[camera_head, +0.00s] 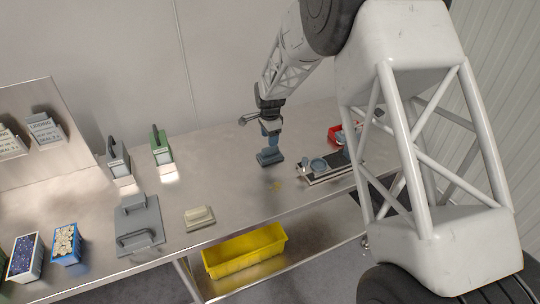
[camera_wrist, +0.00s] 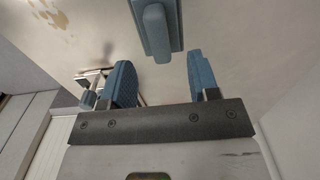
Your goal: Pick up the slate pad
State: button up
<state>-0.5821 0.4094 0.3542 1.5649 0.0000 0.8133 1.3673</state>
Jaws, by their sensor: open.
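The slate pad (camera_head: 270,158) is a small blue-grey block lying on the metal table, directly below my gripper (camera_head: 272,142) in the head view. In the wrist view the slate pad (camera_wrist: 157,30) shows a flat base with a raised rounded grip bar, cut off by the top edge. My gripper's two blue fingers (camera_wrist: 160,64) are apart and empty. The pad appears beyond the fingertips, lined up with the gap between them. I cannot tell the exact distance; no contact shows.
A fixture with a round grey part (camera_head: 318,165) stands right of the pad, with a red bin (camera_head: 335,134) behind. A cream pad (camera_head: 199,220) and grey plate (camera_head: 140,222) lie left. A yellow bin (camera_head: 245,252) sits below. The table around the slate pad is mostly clear.

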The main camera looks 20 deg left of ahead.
aim_at(270, 153)
jog(key=shift+f, duration=0.4)
jog(key=shift+f, duration=0.1)
jog(key=shift+d+f, duration=0.1)
jog(key=shift+f, duration=2.45)
grip_shut()
